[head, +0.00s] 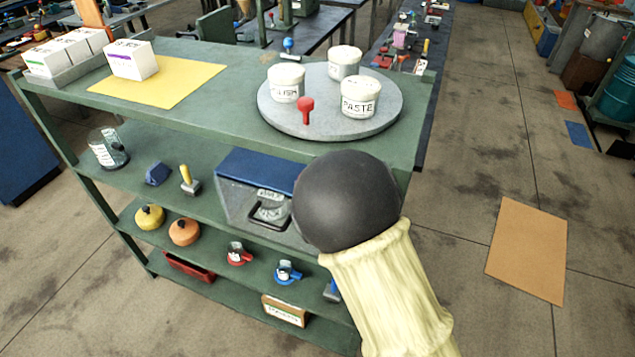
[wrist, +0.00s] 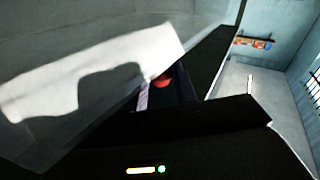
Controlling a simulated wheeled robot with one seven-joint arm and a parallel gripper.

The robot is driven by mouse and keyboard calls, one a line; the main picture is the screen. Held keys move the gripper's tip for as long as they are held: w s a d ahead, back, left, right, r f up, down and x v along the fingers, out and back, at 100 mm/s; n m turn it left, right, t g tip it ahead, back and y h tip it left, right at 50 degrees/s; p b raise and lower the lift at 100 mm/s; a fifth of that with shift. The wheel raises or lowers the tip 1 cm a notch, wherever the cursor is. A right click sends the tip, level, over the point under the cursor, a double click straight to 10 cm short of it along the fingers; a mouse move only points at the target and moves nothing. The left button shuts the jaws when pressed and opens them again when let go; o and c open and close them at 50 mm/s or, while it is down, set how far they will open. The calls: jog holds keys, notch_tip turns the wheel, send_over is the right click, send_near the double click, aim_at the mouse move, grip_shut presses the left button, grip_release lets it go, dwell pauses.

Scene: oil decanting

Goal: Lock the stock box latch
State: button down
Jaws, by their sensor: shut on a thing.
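The stock box, with a blue lid (head: 262,169) and a grey see-through front (head: 237,199), stands on the upper shelf under the bench top. A dark handle is on its front and a labelled jar shows inside. My arm's dark round joint covers the box's right end and hides my gripper in the head view. In the wrist view my gripper (wrist: 168,88) is dark and partly in shadow, shut on a small red part (wrist: 162,80) that looks like the latch. How far the latch is turned cannot be told.
The bench top holds a round grey turntable (head: 385,121) with white tubs and a yellow mat (head: 165,85). A hammer (head: 188,180) and blue block (head: 157,173) lie left of the box. Lower shelves hold several small cans. Floor to the right is mostly clear.

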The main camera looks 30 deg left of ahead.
jog(key=c, duration=1.1)
grip_release()
jog(key=shift+s, duration=0.1)
